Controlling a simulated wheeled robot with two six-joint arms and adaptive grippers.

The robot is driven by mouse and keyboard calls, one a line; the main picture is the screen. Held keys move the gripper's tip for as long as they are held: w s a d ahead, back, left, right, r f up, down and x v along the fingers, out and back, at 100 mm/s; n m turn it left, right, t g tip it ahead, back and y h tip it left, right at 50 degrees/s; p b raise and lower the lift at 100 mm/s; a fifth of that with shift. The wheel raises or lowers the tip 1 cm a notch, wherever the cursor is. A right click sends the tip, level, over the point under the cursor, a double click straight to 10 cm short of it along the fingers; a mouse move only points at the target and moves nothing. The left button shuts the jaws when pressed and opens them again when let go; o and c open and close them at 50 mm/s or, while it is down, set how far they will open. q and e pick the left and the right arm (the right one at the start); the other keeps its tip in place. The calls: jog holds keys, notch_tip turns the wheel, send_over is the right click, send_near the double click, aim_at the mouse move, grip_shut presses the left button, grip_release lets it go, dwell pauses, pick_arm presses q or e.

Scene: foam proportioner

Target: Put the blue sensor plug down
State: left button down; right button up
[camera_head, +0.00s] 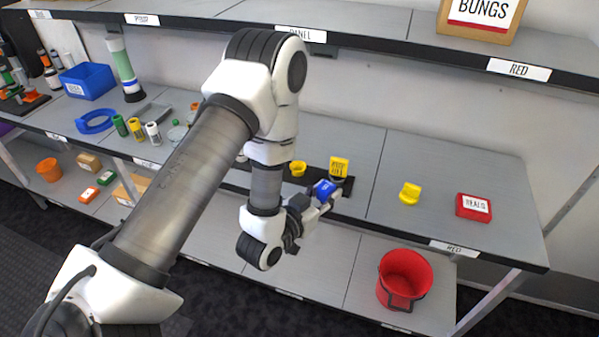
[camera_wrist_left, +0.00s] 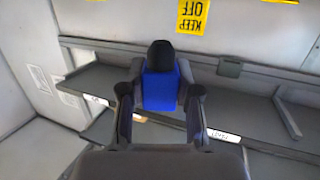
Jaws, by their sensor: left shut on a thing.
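The blue sensor plug (camera_head: 324,188) is held by my left gripper (camera_head: 322,200) above the front part of the middle shelf. In the left wrist view, the plug (camera_wrist_left: 160,92) is a blue block with a dark rounded top, between the two fingers of my left gripper (camera_wrist_left: 161,98). The fingers are shut on its sides. The plug's far side is hidden. My right gripper is not in view.
A black strip with a yellow sign (camera_head: 339,166) and a small yellow cup (camera_head: 298,168) lie close by on the shelf (camera_head: 388,160). A yellow piece (camera_head: 410,193) and a red seals box (camera_head: 473,207) are to the right. A red bucket (camera_head: 405,278) stands below.

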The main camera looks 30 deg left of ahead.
pick_arm(q)
jog(key=s+a+f+n+y+b, duration=0.1)
jog(key=s+a+n+y+b, duration=0.2)
jog(key=a, duration=1)
jog(key=shift+s+a+n+y, duration=0.4)
jog(key=shift+s+y, duration=0.45)
jog(key=shift+y, duration=0.25)
jog(key=shift+f, duration=0.1)
